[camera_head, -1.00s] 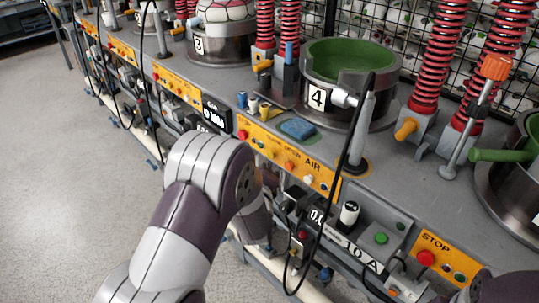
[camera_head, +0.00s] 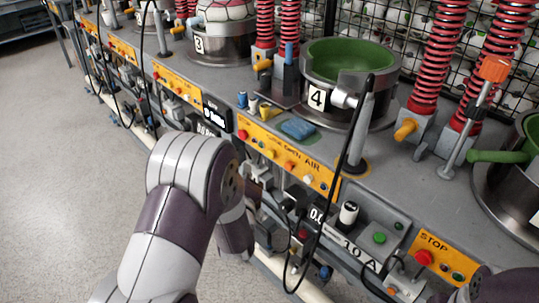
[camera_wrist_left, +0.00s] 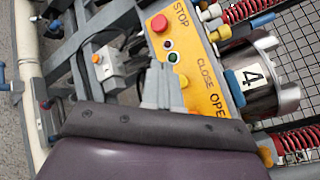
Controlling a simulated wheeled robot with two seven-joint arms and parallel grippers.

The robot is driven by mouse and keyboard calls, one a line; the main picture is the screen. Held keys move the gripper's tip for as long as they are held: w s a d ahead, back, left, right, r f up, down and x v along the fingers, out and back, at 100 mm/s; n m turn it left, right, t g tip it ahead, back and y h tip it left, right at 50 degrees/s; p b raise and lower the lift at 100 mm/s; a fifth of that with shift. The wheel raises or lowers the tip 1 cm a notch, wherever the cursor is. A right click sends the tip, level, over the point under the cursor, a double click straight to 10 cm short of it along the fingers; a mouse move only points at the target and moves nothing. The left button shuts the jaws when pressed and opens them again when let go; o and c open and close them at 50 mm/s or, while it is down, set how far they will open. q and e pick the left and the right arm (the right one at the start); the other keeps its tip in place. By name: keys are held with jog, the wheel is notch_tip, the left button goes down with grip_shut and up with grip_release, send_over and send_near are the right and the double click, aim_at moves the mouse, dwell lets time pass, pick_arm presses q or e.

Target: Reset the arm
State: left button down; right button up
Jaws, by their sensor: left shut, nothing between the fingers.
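My left arm comes in from the lower left in the head view, bent at a grey and purple joint in front of the press bench; its lower part goes down behind the joint. In the left wrist view, my left gripper (camera_wrist_left: 156,88) shows as shut grey fingers past the edge of my purple wrist cover, with nothing held. It is near the yellow STOP/CLOSE/OPEN panel (camera_wrist_left: 189,60), and I cannot tell the exact gap. Only a dark part of my right arm shows in the lower right corner of the head view; its gripper is outside the frame.
The press numbered 4 (camera_head: 318,97), with a green inside, stands on the grey bench, a blue pad (camera_head: 298,129) in front of it. Red springs (camera_head: 432,60) and a black cable (camera_head: 335,185) rise nearby. A yellow AIR panel (camera_head: 285,158) lines the bench front. Floor (camera_head: 60,190) is clear at left.

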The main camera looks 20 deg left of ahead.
dwell(0.4)
pick_arm(q)
jog(key=s+d+f+n+g+h, duration=0.2)
jog(key=f+n+g, duration=0.1)
jog(key=f+n, duration=0.25)
jog(key=s+d+f+n+g+h, duration=0.2)
jog(key=s+f+n+g, duration=0.15)
jog(key=n, duration=0.25)
jog(key=s+d+n+g+h, duration=0.1)
jog(key=s+d+n+g, duration=0.25)
jog(key=s+n, duration=0.2)
jog(key=s+d+n+g+h, duration=0.2)
jog(key=s+d+n+g, duration=0.1)
jog(key=s+n+g, duration=0.3)
notch_tip(320, 180, up, 19)
jog(key=d+m+t+p, duration=0.1)
jog(key=p, duration=1.4)
jog(key=shift+s+d+m+t+p, duration=0.25)
jog(key=shift+s+m+t+p, duration=0.05)
jog(key=shift+p, duration=0.05)
